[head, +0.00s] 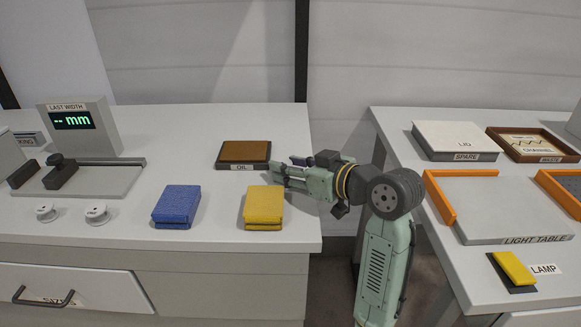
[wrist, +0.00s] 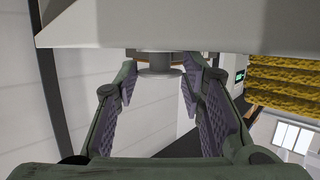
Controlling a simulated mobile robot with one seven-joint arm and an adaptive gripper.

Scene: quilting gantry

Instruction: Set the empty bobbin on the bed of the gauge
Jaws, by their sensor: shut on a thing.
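My gripper (head: 280,170) is over the right end of the left counter, beside the oil pad, pointing left. In the wrist view my gripper (wrist: 158,82) is shut on a small grey flanged spool, the bobbin (wrist: 159,62), held between the fingertips. The bobbin cannot be made out in the head view. The gauge stands at the far left: its display (head: 75,121) reads "-- mm" under LAST WIDTH, and its flat grey bed (head: 108,180) lies in front with a dark jaw (head: 61,174) at the left. No bobbin shows on the bed.
Two white bobbins (head: 46,213) (head: 97,213) stand in front of the gauge. A blue block (head: 177,204), a yellow block (head: 263,205) and the brown oil pad (head: 243,153) lie between the gauge and my gripper. A gap separates the right counter with its light table (head: 500,205).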

